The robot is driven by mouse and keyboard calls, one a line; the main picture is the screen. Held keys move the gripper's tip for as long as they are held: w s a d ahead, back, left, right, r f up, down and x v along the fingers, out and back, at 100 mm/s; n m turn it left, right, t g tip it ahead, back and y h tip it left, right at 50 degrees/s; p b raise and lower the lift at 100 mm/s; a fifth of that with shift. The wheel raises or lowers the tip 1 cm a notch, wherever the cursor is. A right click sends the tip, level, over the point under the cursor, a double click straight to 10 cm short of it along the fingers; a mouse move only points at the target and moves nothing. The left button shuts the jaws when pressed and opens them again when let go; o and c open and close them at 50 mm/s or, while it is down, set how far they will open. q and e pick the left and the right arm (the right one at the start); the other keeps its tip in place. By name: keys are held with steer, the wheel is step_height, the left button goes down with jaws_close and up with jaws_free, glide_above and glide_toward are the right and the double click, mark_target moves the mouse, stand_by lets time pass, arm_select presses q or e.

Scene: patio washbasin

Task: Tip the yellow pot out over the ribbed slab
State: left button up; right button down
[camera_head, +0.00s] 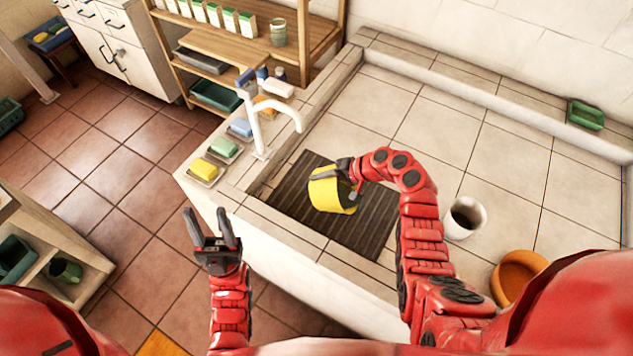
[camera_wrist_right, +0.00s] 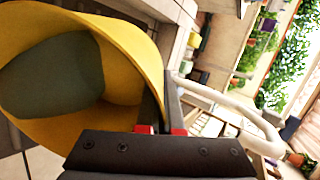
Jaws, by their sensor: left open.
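The yellow pot (camera_head: 327,192) is over the dark ribbed slab (camera_head: 366,219) in the tiled basin. It is tilted on its side in the head view. My right gripper (camera_head: 349,172) is shut on the pot's rim. In the right wrist view the pot (camera_wrist_right: 135,62) fills the left side, with a grey-green surface (camera_wrist_right: 55,75) inside it; I cannot tell whether this is contents or the pot's bottom. My left gripper (camera_head: 212,226) is open and empty, in front of the basin's outer wall, apart from the pot.
A white faucet (camera_head: 258,130) rises at the slab's far left. Soaps, including a yellow one (camera_head: 204,169), lie on the left ledge. A white cup (camera_head: 465,217) and an orange bowl (camera_head: 518,275) stand right of my right arm.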

steer(key=shift+s+d+t+y+b, duration=0.25)
steer(key=shift+d+y+b, duration=0.5)
steer(key=shift+b, duration=0.7)
steer(key=shift+s+d+t+y+b, duration=0.2)
steer(key=shift+d+y+b, duration=0.5)
steer(key=shift+b, duration=0.75)
steer(key=shift+s+d+t+y+b, duration=0.25)
steer(key=shift+d+y+b, duration=0.5)
steer(key=shift+b, duration=0.7)
steer(key=shift+s+d+r+t+y+b, duration=0.25)
steer(key=shift+d+y+b, duration=0.45)
steer(key=shift+b, duration=0.35)
steer(key=shift+s+d+r+t+y+b, duration=0.2)
steer(key=shift+d+y+b, duration=0.3)
steer(key=shift+d+b, duration=0.45)
steer(key=shift+s+d+r+t+y+b, duration=0.25)
steer(key=shift+d+y+b, duration=0.35)
steer(key=shift+b, duration=0.6)
steer(key=shift+f, duration=0.15)
